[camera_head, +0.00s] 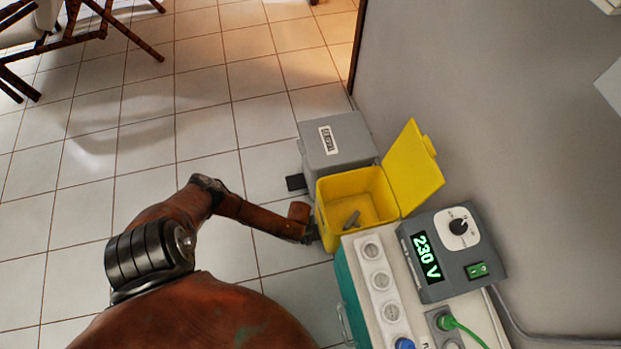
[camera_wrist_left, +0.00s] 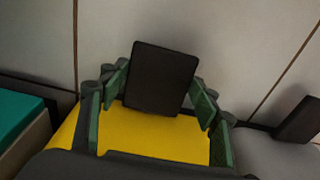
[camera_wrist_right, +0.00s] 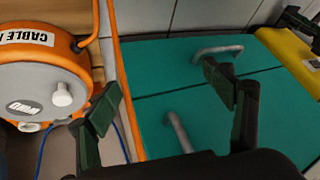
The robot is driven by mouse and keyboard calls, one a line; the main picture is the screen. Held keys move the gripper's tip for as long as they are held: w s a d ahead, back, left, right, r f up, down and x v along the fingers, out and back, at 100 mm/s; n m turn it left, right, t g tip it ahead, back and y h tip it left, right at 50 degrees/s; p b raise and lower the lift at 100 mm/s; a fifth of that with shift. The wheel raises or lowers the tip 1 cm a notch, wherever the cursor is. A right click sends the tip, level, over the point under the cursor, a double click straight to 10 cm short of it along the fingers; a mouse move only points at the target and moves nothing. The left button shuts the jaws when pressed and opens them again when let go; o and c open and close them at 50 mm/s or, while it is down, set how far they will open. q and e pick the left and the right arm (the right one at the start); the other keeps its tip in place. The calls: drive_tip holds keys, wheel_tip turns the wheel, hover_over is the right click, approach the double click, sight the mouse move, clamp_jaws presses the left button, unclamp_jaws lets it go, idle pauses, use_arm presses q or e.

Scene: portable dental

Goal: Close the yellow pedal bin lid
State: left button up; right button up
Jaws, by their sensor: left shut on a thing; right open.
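The yellow pedal bin (camera_head: 332,205) stands on the tiled floor with its yellow lid (camera_head: 412,170) open, tilted up toward the wall. A small grey piece lies inside. My left gripper (camera_head: 311,236) is low at the bin's near left side. In the left wrist view, its fingers are on both sides of the bin's black pedal (camera_wrist_left: 160,78), against the yellow body (camera_wrist_left: 155,138), and shut on the pedal. The head view hides this pedal. My right gripper (camera_wrist_right: 162,88) is open and empty above teal drawers; the yellow bin (camera_wrist_right: 290,50) shows at that view's upper right.
A grey pedal bin (camera_head: 335,145) with a black pedal stands just behind the yellow one. A cabinet with sockets (camera_head: 375,280) and a 230 V unit (camera_head: 450,250) is close in front. An orange cable reel (camera_wrist_right: 45,75) is left of my right gripper.

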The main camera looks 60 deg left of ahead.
use_arm(q)
drive_tip(key=o, duration=1.7)
wheel_tip(320, 180, up, 12)
drive_tip(key=s, duration=0.1)
drive_tip(key=shift+a, duration=0.15)
drive_tip(key=shift+s, duration=0.1)
